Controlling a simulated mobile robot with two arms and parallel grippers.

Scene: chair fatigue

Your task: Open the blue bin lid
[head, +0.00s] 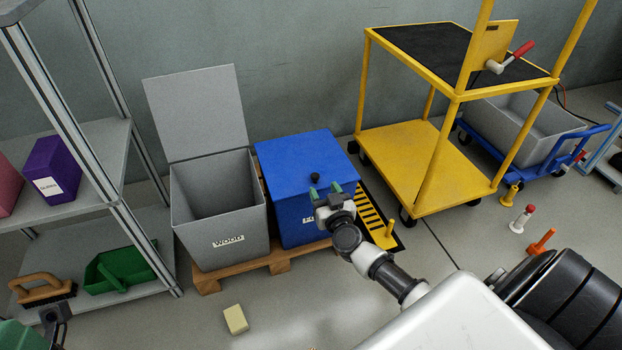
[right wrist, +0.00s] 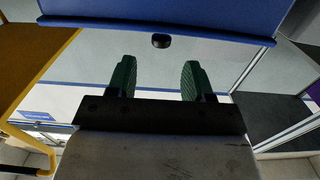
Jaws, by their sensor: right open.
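The blue bin (head: 297,218) stands on a wooden pallet with its blue lid (head: 300,155) down. A small black knob (head: 315,177) sits by the lid's front edge. My right gripper (head: 326,192) is open and empty at that front edge. In the right wrist view its green fingers (right wrist: 156,78) are spread, and the black knob (right wrist: 161,41) is ahead of the gap between them, not between the pads. The blue lid (right wrist: 160,15) spans the top of that view. A green and dark part at the head view's lower left corner may be my left gripper, too cut off to tell.
A grey bin (head: 218,215) marked WOOD stands left of the blue bin with its lid up. A yellow cart (head: 425,165) stands to the right. A grey shelf (head: 90,155) is at the left. A pale block (head: 235,320) lies on the floor in front.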

